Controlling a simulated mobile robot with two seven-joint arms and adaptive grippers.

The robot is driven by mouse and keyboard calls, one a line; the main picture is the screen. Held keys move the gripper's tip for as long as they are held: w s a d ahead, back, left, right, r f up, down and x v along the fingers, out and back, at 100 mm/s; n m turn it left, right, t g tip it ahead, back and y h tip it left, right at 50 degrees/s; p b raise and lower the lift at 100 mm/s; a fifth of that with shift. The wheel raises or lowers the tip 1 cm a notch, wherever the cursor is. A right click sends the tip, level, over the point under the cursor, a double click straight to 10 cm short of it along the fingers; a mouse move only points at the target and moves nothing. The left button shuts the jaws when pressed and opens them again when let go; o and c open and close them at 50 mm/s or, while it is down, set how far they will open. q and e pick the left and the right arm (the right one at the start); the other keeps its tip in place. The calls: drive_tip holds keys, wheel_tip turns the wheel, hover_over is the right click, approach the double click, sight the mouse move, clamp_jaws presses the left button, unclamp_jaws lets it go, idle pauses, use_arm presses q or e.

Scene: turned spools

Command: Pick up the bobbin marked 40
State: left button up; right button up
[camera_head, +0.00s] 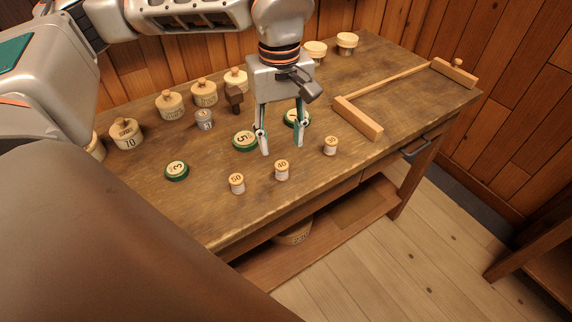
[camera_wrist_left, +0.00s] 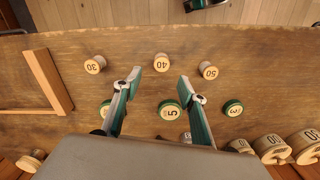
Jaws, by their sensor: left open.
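The bobbin marked 40 (camera_head: 281,171) is a small light-wood spool standing upright near the table's front edge. It also shows in the left wrist view (camera_wrist_left: 162,62), roughly centred between and just beyond my fingertips. My left gripper (camera_head: 281,147) is open and empty, pointing down above the table behind this bobbin. Its fingers also show in the left wrist view (camera_wrist_left: 160,84), apart from the bobbin. Similar bobbins stand either side: one marked 50 (camera_head: 237,183) and one marked 30 (camera_head: 331,146). My right gripper does not show.
Green discs lie behind the bobbins, including one marked 5 (camera_head: 244,140) and one marked 3 (camera_head: 177,171). Several knobbed wooden weights (camera_head: 170,105) line the back. A wooden bar frame (camera_head: 360,119) lies at right. The table's front edge is close to the bobbins.

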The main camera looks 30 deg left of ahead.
sight(282, 165)
use_arm(q)
drive_tip(key=shift+a+f, duration=0.15)
drive_tip(key=shift+f, duration=1)
drive_tip(key=f, duration=0.2)
drive_tip(key=f+b, duration=0.1)
drive_tip(key=f, duration=0.1)
drive_tip(key=shift+s+d+f, duration=0.1)
drive_tip(key=shift+s+d, duration=0.25)
drive_tip(key=shift+d, duration=0.05)
drive_tip(key=shift+f, duration=0.6)
drive_tip(key=c, duration=0.9)
